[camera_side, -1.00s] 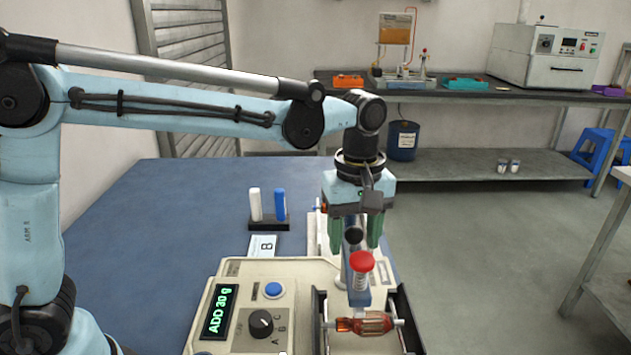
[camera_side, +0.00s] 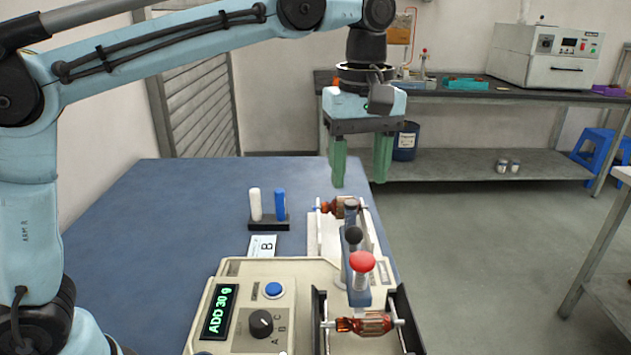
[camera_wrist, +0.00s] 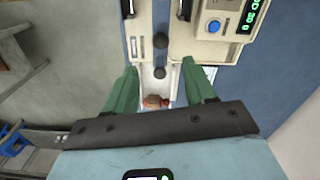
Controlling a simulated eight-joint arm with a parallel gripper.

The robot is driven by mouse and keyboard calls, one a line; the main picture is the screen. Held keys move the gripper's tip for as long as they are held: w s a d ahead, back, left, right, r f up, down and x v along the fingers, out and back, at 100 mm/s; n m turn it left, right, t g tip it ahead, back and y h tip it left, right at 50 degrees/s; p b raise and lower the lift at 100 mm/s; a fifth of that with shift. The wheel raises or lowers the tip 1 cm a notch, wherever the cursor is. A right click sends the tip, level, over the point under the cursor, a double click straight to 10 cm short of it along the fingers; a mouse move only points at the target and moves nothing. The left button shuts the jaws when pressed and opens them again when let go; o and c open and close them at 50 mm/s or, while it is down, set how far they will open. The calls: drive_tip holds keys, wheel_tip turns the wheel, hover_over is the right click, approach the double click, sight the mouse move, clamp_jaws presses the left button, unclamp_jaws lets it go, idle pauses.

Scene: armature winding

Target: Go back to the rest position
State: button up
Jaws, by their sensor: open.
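My gripper (camera_side: 361,178) has green fingers spread apart with nothing between them. It hangs above the far end of the winding machine (camera_side: 290,270), clear of it. In the wrist view my gripper (camera_wrist: 160,90) frames the machine's arm and an armature below. One copper-coloured armature (camera_side: 345,207) rests in the white holder at the far end, partly hidden behind the machine's post. Another armature (camera_side: 365,325) lies across the near end of the machine, below the red knob (camera_side: 362,262). The machine's display (camera_side: 219,311) reads "ADD 30 g".
A small black stand (camera_side: 269,224) holds a white and a blue stick left of the machine. A card marked B (camera_side: 262,246) lies near it. The blue table top (camera_side: 170,220) is clear on the left. A back bench (camera_side: 450,93) carries equipment.

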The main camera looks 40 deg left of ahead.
idle(0.3)
drive_tip(key=s+a+f+m+t, duration=0.7)
drive_tip(key=s+a+f+m, duration=0.3)
drive_tip(key=a+f, duration=0.3)
drive_tip(key=shift+s+a+f+m, duration=0.25)
drive_tip(key=shift+s+a+m, duration=0.15)
drive_tip(key=shift+a+m, duration=0.25)
